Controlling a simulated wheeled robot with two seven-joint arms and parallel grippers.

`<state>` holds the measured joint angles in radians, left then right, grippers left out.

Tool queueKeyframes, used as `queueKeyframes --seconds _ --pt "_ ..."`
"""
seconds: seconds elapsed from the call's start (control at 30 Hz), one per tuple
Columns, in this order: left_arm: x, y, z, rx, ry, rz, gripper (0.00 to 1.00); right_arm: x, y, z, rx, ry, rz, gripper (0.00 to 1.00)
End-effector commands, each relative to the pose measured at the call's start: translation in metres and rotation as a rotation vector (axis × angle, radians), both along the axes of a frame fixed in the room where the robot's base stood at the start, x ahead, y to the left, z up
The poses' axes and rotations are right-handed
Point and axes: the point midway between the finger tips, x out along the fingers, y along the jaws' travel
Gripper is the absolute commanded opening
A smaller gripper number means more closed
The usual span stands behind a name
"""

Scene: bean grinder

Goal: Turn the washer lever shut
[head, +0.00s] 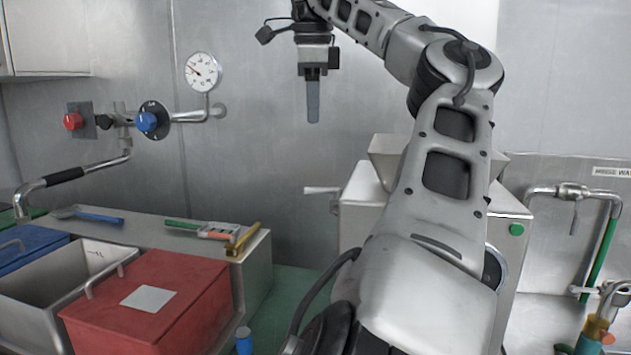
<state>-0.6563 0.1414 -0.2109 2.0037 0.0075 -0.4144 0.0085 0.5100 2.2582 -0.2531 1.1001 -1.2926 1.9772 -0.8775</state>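A pipe valve with a small grey lever (574,218) is on the right side of the head view. The lever hangs down from the valve body (572,191) on a bent metal pipe, roughly square to the horizontal pipe run. My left gripper is out of view.
A steel grinder (362,205) stands behind my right arm, its side handle (321,190) pointing left. A red-lidded bin (150,300) and a steel counter (255,265) with tools are at left. Red (73,121) and blue (146,121) knobs and a gauge (203,72) are on the wall.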

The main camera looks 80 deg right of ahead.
Motion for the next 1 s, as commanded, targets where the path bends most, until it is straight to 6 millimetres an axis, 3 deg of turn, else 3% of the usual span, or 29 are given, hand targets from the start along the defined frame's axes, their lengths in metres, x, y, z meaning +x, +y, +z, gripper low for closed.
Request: queueKeyframes --seconds 0.6,0.8,1.0 --pt "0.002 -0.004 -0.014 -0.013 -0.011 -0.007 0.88 0.006 -0.023 -0.123 0.002 -0.007 0.011 0.34" --pt "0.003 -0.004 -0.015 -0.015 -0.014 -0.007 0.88 0.007 -0.028 -0.144 0.0 -0.007 0.008 0.34" --pt "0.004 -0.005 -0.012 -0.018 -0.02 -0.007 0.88 0.007 -0.029 -0.149 0.0 -0.007 0.008 0.34"
